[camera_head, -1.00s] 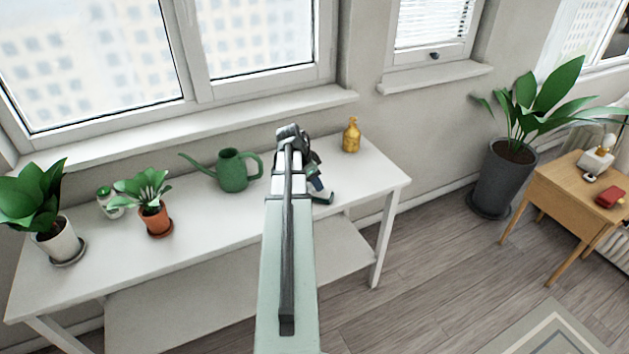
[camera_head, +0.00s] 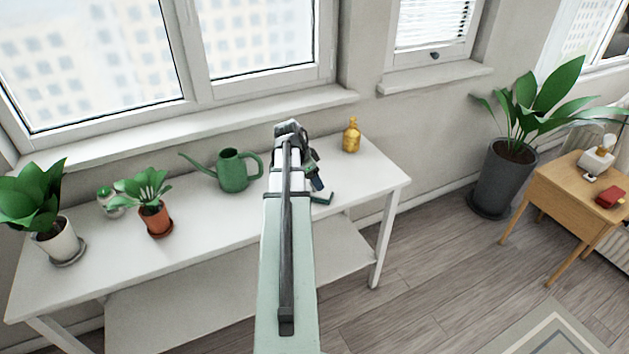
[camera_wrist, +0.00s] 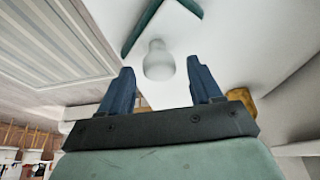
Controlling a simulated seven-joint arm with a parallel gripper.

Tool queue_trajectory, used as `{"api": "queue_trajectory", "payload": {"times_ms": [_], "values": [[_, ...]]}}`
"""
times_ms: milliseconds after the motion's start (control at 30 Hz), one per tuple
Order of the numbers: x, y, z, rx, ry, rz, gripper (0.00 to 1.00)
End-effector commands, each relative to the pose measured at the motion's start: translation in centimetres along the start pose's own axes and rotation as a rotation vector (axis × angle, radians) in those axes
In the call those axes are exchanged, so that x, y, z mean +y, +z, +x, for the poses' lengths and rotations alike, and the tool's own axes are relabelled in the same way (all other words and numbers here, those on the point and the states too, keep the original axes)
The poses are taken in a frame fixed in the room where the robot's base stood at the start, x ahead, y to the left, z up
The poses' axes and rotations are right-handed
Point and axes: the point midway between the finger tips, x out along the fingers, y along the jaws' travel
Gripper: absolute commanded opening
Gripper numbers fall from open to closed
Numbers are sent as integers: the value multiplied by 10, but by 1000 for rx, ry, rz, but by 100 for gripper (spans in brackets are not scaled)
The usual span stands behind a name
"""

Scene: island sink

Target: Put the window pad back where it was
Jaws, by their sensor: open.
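The window pad shows in the head view as a dark green edge (camera_head: 325,198) on the white table, right beside my gripper (camera_head: 317,184). The arm hides most of the pad. In the wrist view, green edging (camera_wrist: 143,28) borders a pale surface, and a whitish rounded knob (camera_wrist: 158,62) stands in front of it. My gripper (camera_wrist: 161,68) is open, with its two blue fingers apart and the knob appearing between them. I cannot tell whether the fingers touch the knob.
A green watering can (camera_head: 233,172) stands left of my gripper, and an amber bottle (camera_head: 351,136) stands behind it to the right. Two potted plants (camera_head: 155,218) (camera_head: 55,238) and a small green-topped jar (camera_head: 110,203) are at the table's left. The window sill (camera_head: 200,128) is behind.

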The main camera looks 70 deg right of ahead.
Motion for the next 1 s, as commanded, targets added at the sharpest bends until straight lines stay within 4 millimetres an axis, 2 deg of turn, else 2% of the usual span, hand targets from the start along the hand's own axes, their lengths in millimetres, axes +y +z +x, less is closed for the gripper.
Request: {"api": "queue_trajectory", "payload": {"times_ms": [300, 600, 800, 1000], "values": [[0, 0, -52, 1, -1, 0, 64], [0, 0, -91, 1, 1, 1, 64], [0, 0, -103, 1, 3, 0, 64], [0, 0, -106, 1, 3, 0, 64]]}}
